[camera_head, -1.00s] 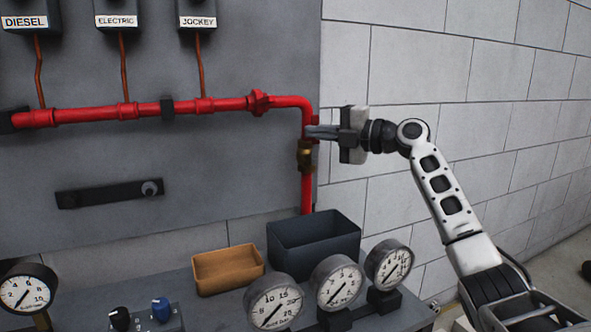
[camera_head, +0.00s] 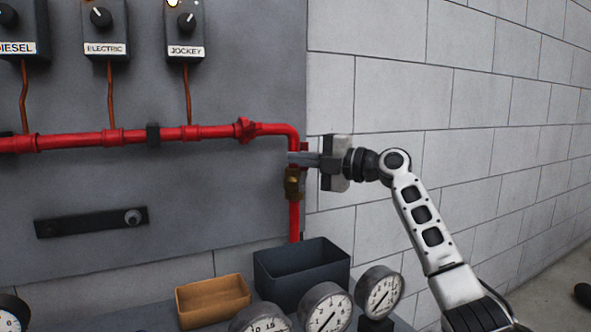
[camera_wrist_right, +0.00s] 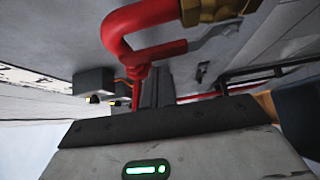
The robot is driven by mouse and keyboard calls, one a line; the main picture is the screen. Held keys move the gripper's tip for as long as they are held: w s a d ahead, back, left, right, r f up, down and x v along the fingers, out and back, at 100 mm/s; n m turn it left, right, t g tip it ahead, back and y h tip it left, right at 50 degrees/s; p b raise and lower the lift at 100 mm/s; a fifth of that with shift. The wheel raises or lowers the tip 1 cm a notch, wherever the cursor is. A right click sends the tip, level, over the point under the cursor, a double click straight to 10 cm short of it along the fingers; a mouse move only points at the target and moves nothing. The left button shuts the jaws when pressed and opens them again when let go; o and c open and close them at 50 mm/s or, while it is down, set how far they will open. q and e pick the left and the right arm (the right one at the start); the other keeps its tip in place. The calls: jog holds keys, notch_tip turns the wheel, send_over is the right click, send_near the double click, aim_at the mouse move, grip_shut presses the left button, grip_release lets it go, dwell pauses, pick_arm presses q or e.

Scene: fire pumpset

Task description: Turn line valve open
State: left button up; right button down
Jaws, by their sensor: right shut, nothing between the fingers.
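The line valve has a brass body (camera_head: 292,184) on the vertical red pipe at the right edge of the grey panel. In the right wrist view, the brass body (camera_wrist_right: 222,9) is at the top with a grey lever (camera_wrist_right: 216,36) beside it. My right gripper (camera_head: 299,159) is shut and empty, in front of the pipe just above the brass body. Its fingers also show in the right wrist view (camera_wrist_right: 157,90), below the red pipe bend. Whether they touch the pipe or lever I cannot tell. My left gripper is out of view.
The red pipe (camera_head: 80,140) runs along the panel under the DIESEL, ELECTRIC and JOCKEY boxes (camera_head: 185,30). Below stand a dark bin (camera_head: 302,268), an orange tray (camera_head: 213,299) and several gauges (camera_head: 379,292). The block wall (camera_head: 480,130) at right is bare.

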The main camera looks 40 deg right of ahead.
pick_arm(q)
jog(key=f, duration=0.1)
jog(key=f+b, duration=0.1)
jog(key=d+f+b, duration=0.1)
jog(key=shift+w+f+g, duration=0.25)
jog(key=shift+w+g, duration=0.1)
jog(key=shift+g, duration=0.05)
pick_arm(e)
jog(key=s+a+v, duration=0.1)
jog(key=v, duration=0.7)
jog(key=shift+s+a, duration=0.2)
jog(key=shift+a, duration=0.05)
